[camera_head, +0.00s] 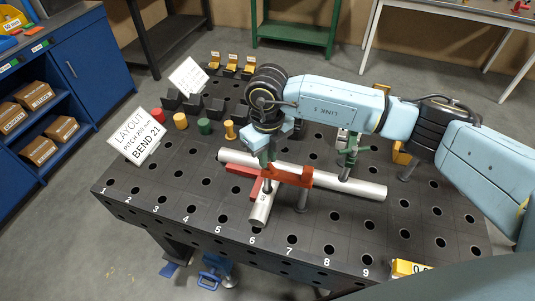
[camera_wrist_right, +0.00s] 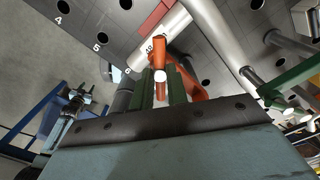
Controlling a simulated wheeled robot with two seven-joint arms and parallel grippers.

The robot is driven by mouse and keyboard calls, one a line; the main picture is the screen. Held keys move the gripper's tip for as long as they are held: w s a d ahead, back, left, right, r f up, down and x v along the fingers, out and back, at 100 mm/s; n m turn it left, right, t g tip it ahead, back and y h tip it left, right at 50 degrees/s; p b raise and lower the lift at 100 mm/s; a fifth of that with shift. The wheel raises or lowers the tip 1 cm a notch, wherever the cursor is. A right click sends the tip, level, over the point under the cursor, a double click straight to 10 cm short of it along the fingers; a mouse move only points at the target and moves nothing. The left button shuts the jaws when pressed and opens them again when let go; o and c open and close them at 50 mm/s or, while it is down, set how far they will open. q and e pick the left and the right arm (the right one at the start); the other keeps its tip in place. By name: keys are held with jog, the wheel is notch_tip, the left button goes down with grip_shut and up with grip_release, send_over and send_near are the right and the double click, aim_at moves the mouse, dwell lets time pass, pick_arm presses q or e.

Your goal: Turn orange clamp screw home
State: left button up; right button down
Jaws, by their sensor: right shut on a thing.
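The orange clamp (camera_head: 299,179) sits at the crossing of the silver tubes on the black perforated table. In the right wrist view its orange screw handle (camera_wrist_right: 160,48) stands between the green fingers, with a pale round end (camera_wrist_right: 160,76) showing. The long silver tube (camera_head: 350,185) runs across the table and the short one (camera_head: 261,207) points to the front edge. My left gripper is out of view.
A green clamp (camera_head: 350,150) stands to the right. Red, yellow and green pieces (camera_head: 180,121) and a "BEND 21" sign (camera_head: 137,136) stand at the left and back. The table's front strip, with numbered holes, is mostly clear.

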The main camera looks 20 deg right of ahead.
jog(key=shift+r, duration=0.1)
dwell(0.7)
jog(key=c, duration=1.4)
grip_release()
jog(key=shift+o, duration=0.2)
notch_tip(320, 180, up, 13)
jog(key=b, duration=0.2)
jog(key=shift+r, duration=0.15)
